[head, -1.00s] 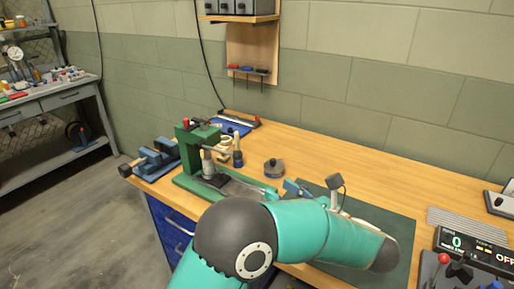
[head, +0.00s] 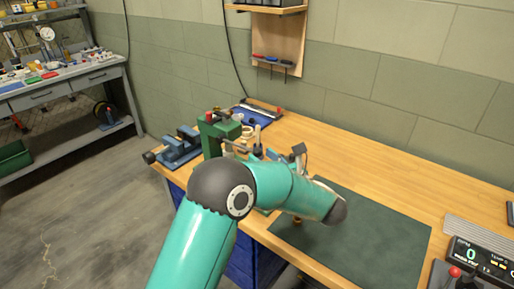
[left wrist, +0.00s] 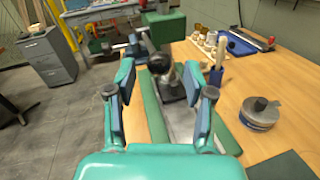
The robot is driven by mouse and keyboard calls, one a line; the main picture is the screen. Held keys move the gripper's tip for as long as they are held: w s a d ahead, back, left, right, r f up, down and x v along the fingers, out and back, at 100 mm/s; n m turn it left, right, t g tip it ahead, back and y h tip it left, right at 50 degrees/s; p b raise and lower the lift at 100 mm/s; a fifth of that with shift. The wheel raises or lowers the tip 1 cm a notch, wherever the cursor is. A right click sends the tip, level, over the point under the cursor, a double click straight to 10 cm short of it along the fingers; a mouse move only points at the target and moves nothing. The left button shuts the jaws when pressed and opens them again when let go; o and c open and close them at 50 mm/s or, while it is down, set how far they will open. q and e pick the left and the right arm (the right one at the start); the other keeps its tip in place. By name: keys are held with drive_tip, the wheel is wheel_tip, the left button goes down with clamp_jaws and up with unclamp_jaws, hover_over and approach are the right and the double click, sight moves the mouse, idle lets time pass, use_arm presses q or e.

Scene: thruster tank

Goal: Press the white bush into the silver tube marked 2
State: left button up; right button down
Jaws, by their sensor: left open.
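My left gripper (head: 274,156) is mostly hidden behind my arm in the head view, close to the green press (head: 220,135). In the left wrist view my left gripper (left wrist: 164,92) is open, with nothing between its fingers. The press (left wrist: 166,28) stands ahead of them, with a dark round part and a silver base below its head. Several pale, cream-coloured small pieces (left wrist: 203,38) stand to the right of the press; I cannot tell which is the white bush. I cannot pick out a tube marked 2. My right gripper is not in view.
A grey round lidded object (left wrist: 260,112) sits on the bench right of the gripper. A blue vise (head: 178,150) is left of the press. The dark green mat (head: 370,235) is largely clear.

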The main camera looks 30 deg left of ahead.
sight(238, 146)
use_arm(q)
drive_tip(key=shift+p+x, duration=0.3)
drive_tip(key=shift+x, duration=1.1)
drive_tip(key=shift+c, duration=0.2)
clamp_jaws()
